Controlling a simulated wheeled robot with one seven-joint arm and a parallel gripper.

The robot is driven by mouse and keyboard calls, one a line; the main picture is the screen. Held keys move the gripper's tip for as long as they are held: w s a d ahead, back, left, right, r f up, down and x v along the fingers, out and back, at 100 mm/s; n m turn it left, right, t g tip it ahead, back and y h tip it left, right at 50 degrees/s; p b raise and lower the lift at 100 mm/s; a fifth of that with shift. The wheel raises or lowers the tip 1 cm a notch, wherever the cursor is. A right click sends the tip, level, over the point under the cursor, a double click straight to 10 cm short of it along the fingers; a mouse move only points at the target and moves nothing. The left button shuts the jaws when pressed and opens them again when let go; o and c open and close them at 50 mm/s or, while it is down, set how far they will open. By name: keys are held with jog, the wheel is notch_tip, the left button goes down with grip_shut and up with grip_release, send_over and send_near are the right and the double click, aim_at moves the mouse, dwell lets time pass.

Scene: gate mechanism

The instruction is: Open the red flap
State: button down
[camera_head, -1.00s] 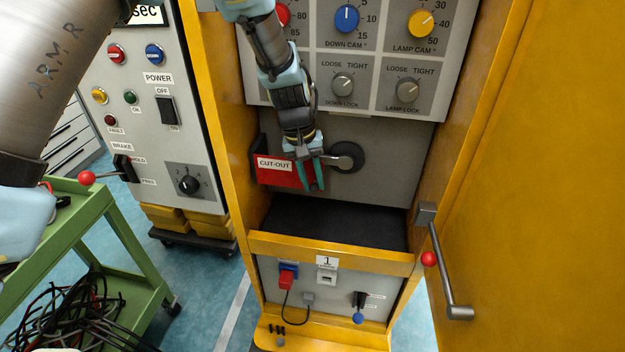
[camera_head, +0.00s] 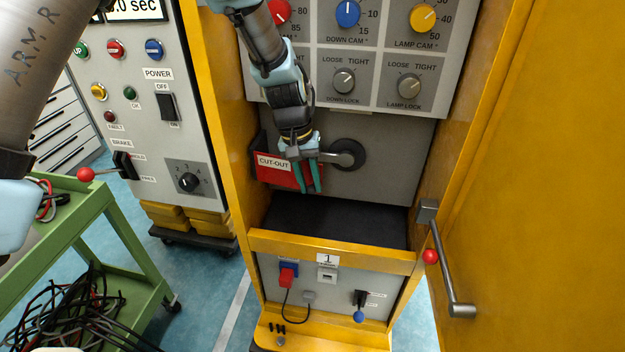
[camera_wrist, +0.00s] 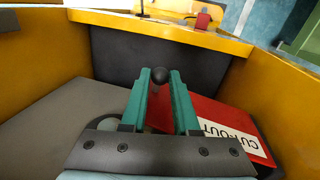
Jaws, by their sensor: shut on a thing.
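The red flap (camera_head: 275,174) with its white CUT-OUT label is in the recess of the yellow cabinet, left of and behind my gripper. Its label slopes down to the right. In the wrist view the flap (camera_wrist: 218,118) lies to the right of my fingers. My gripper (camera_head: 312,190) points down in front of the flap's right part, with its green fingers close together. In the wrist view, a dark round knob (camera_wrist: 160,75) shows between the fingertips of my gripper (camera_wrist: 160,80). My fingers hide part of the flap, and I cannot tell how the knob joins it.
A dark round hub with a grey lever (camera_head: 349,154) sits just right of my gripper. A dark ledge (camera_head: 335,221) lies below. The yellow cabinet walls close in both sides; an open yellow door with a handle (camera_head: 445,265) stands right. A green cart (camera_head: 110,215) is at left.

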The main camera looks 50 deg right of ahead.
jog(key=w+a+m+y+b, duration=0.1)
jog(key=w+a+m, duration=0.1)
jog(key=a+m, duration=0.7)
jog(key=shift+w+a+m+y, duration=0.4)
jog(key=shift+a, duration=1.4)
jog(key=c, duration=0.7)
grip_release()
jog(key=shift+o, duration=0.2)
jog(key=shift+r, duration=0.1)
notch_tip(320, 180, up, 7)
jog(key=w+b, duration=0.1)
jog(key=shift+w+d+b, duration=0.2)
jog(key=shift+b, duration=0.2)
jog(key=shift+r, duration=0.1)
